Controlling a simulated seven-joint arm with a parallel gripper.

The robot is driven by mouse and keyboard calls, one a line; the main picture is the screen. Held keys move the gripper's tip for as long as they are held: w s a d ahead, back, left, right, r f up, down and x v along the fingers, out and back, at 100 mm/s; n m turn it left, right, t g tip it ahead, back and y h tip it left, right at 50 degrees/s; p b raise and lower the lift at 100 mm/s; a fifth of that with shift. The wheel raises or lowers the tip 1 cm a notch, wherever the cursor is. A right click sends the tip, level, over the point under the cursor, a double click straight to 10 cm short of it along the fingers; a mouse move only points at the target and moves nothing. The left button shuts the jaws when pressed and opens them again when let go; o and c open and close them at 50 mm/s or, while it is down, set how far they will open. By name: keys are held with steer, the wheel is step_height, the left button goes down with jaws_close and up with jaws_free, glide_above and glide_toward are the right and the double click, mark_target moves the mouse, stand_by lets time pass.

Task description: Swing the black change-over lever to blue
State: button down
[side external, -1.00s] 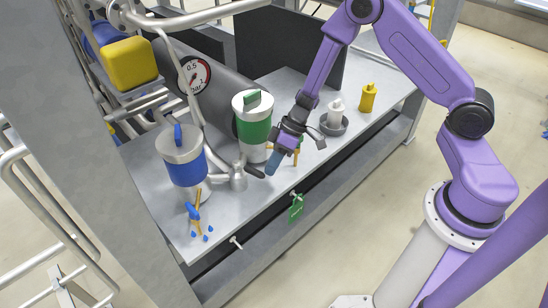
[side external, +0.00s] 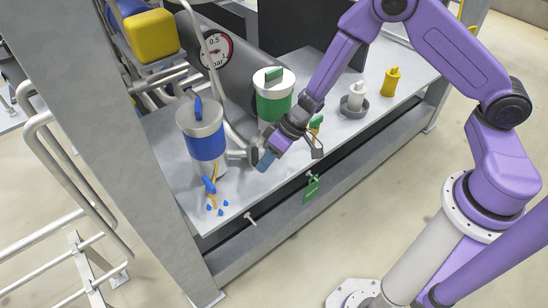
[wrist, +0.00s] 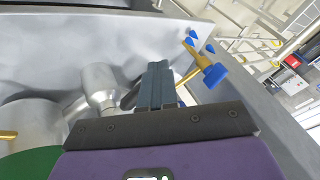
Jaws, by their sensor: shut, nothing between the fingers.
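The change-over valve (side external: 238,155) is a grey body on the bench between the blue-banded vessel (side external: 205,145) and the green-banded vessel (side external: 273,105). It also shows in the wrist view (wrist: 98,85). Its black lever (wrist: 130,97) is partly visible in the wrist view, just left of my fingers and touching or very close to them. In the side view the lever is mostly hidden behind my gripper (side external: 264,161). My gripper is shut and empty, with its blue-grey fingertips low by the valve. The wrist view shows the closed fingers (wrist: 158,75).
A brass tap with a blue handle (side external: 209,186) and blue drop marks stands before the blue vessel.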

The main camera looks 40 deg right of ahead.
steer(key=shift+w+a+m+t, duration=0.5)
steer(key=shift+a+m, duration=0.15)
steer(key=shift+m, duration=0.25)
steer(key=shift+r, duration=0.1)
steer(key=shift+r, duration=0.1)
steer(key=s+r+n+g, duration=0.5)
steer(key=s+r+n, duration=0.1)
steer(key=s+r, duration=1.45)
steer(key=s+d+n+t+h, duration=0.1)
steer(key=s+d+h, duration=0.2)
steer(key=d, duration=0.5)
steer(key=s+d+n+t+h, duration=0.1)
steer(key=s+d+n+h, duration=0.1)
steer(key=d, duration=0.6)
steer(key=shift+s+h, duration=0.5)
steer(key=shift+s, duration=0.5)
